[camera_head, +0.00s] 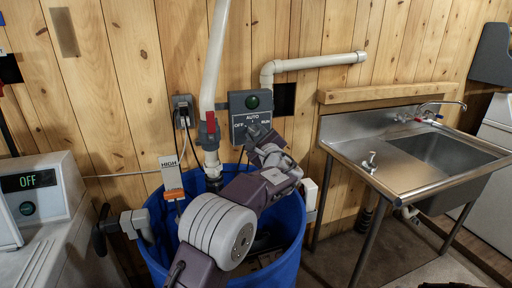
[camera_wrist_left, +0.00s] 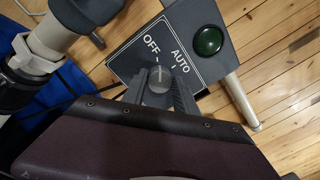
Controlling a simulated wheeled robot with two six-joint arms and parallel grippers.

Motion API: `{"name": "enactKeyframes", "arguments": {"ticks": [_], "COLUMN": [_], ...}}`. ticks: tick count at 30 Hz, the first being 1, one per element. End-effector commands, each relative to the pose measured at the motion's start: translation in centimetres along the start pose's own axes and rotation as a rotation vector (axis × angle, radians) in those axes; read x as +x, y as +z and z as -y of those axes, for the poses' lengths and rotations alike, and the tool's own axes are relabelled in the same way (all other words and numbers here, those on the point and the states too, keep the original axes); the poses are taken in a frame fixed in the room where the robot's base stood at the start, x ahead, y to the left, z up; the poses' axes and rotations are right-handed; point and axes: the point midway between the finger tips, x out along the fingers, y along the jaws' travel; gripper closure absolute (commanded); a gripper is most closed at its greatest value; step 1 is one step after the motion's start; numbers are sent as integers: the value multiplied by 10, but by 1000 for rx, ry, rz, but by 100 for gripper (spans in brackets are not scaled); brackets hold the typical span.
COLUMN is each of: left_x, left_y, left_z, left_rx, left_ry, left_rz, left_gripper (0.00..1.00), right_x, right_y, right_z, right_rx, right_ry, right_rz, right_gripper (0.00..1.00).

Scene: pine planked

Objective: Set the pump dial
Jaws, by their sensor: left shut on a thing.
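The pump control box (camera_head: 238,104) is a dark grey panel on the plank wall, labelled OFF, AUTO and RUN, with a dark green round lamp (camera_head: 252,102) at its top. My left gripper (camera_head: 258,138) is at the panel's lower middle and hides the dial in the head view. In the left wrist view the grey round dial (camera_wrist_left: 159,87) sits between the fingers of the left gripper (camera_wrist_left: 159,96), which are shut on it. A pale mark on the dial points near OFF, on the side towards AUTO; its exact setting is hard to tell. My right gripper is not in view.
A blue tub (camera_head: 290,240) stands below the panel, with a white pipe (camera_head: 215,60) rising beside it. A HIGH sign (camera_head: 169,163) and orange piece are left of the pipe. A steel sink (camera_head: 440,155) stands right. A machine with an OFF display (camera_head: 28,180) stands left.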

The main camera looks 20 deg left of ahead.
Motion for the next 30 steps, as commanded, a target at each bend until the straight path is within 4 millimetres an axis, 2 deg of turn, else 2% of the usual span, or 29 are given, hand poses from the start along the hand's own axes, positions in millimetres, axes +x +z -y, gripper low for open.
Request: {"name": "enactKeyframes", "arguments": {"ticks": [1, 9, 26, 27, 29, 30], "left_x": [0, 0, 0, 0, 0, 0], "left_y": [-5, -2, 0, 0, 0, 0], "left_z": [-4, -2, 0, 0, 0, 0], "left_rx": [-23, -120, -147, -147, -147, -147], "left_ry": [-1, 2, 2, 2, 2, 2], "left_rz": [0, 6, 7, 7, 7, 7], "left_gripper": [100, 100, 100, 60, 44, 44], "right_x": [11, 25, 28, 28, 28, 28], "right_y": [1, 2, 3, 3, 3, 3], "right_z": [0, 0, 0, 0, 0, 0], "right_rx": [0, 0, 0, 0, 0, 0], "right_ry": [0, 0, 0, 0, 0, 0], "right_rz": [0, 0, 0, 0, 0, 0], "right_gripper": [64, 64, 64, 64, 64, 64]}}
